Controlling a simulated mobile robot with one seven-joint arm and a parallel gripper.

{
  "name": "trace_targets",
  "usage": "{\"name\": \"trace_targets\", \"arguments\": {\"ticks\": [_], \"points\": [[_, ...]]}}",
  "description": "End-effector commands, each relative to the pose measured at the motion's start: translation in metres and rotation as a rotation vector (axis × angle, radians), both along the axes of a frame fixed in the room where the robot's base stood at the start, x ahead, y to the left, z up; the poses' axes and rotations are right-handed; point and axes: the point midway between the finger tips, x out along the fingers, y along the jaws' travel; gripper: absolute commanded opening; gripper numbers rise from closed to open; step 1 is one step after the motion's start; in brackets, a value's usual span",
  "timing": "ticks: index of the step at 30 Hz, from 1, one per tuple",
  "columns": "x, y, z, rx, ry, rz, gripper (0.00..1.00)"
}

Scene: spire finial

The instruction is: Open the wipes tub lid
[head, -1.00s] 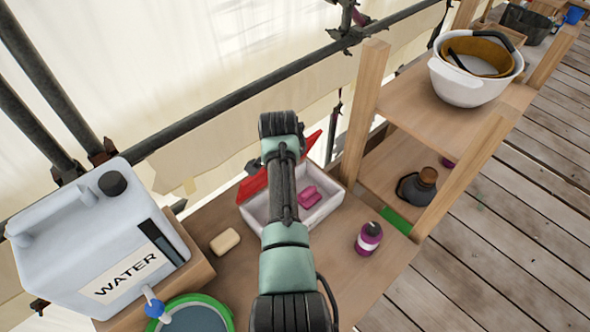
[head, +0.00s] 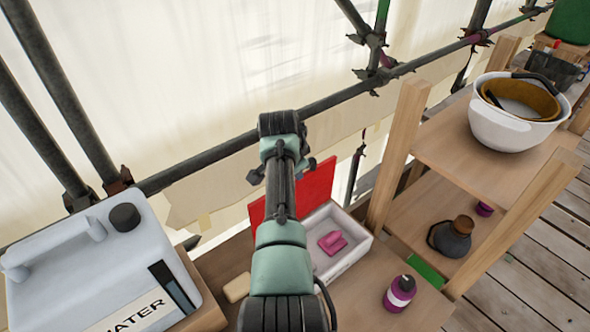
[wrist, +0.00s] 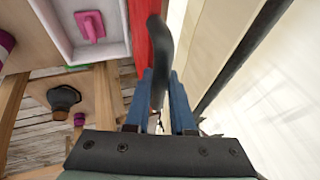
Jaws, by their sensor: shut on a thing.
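The wipes tub is a white open-topped box (head: 352,258) on the bench, with a pink item (head: 332,242) lying inside. Its red lid (head: 318,188) stands raised, roughly upright, at the tub's back-left side. In the wrist view, the lid (wrist: 139,45) is a red strip beside the white tub wall (wrist: 72,50). My gripper (wrist: 160,82), with blue fingers, is shut on a dark curved handle (wrist: 157,45) beside the lid. In the head view my arm hides the fingers, part of the lid and the tub's left part.
A water canister (head: 95,265) stands at left and a soap bar (head: 237,287) lies near my arm. A purple bottle (head: 399,293) stands right of the tub. Scaffold pipes (head: 330,108) and pale sheeting run behind.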

Motion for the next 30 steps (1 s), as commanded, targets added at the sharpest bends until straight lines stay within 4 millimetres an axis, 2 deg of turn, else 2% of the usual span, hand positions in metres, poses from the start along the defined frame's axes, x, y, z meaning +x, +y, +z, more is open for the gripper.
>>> {"name": "trace_targets", "arguments": {"ticks": [5,6,11,23,30], "points": [[-0.001,0.001,-0.001,0.002,0.002,0.0,0.0],[-0.001,0.001,-0.001,0.003,0.003,0.0,0.24],[-0.001,0.0,-0.001,0.002,0.002,0.0,0.52],[-0.002,0.0,-0.001,0.002,0.005,-0.001,0.52],[-0.01,0.003,0.018,0.002,0.0,0.0,0.52]]}}
